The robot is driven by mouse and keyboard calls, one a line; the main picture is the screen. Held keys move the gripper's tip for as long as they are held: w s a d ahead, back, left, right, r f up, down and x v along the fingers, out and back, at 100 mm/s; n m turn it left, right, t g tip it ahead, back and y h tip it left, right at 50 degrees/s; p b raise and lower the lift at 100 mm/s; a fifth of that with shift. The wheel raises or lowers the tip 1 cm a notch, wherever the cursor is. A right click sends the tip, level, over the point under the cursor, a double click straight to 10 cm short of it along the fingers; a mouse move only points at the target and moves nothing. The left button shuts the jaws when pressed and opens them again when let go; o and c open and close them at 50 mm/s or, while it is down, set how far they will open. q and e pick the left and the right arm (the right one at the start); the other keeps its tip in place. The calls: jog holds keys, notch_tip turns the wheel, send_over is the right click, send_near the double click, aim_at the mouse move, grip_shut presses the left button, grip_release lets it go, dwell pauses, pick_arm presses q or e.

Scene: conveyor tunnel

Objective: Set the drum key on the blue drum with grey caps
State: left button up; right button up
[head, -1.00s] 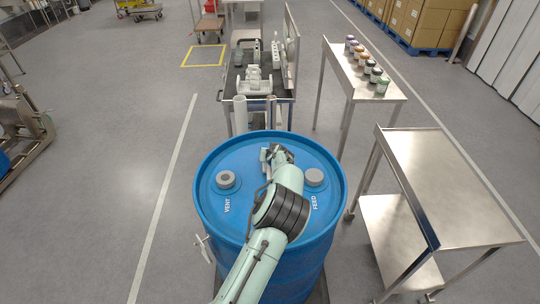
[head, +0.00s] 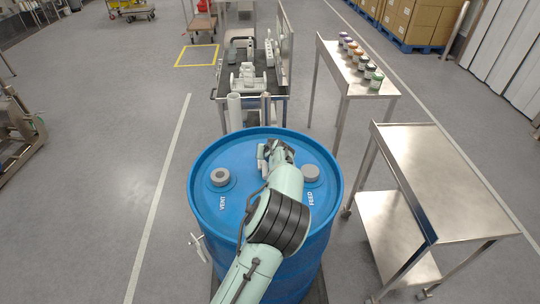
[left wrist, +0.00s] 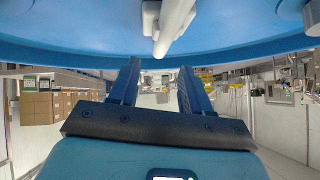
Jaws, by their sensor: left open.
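The blue drum (head: 235,160) stands upright in the middle, with two grey caps on its lid: the vent cap (head: 220,177) at left and the feed cap (head: 310,173) at right. A pale grey tool, which looks like the drum key (head: 262,158), lies on the lid near its far middle, partly hidden by my left arm. In the left wrist view the lid is at the top and the pale key (left wrist: 172,28) shows against it. My left gripper (head: 272,146) is open over the far part of the lid, its fingers (left wrist: 158,75) apart and empty, clear of the key. My right gripper is out of view.
A dark-topped cart (head: 232,80) with grey parts stands just beyond the drum. A steel table (head: 385,88) with several small jars is behind right. An empty steel table (head: 450,170) stands close at right. A small white fitting (head: 198,246) juts from the drum's left side.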

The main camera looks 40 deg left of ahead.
pick_arm(q)
jog(key=v, duration=0.6)
jog(key=shift+s+b, duration=0.15)
jog(key=shift+b, duration=0.3)
jog(key=shift+d+r, duration=0.1)
jog(key=shift+d, duration=0.05)
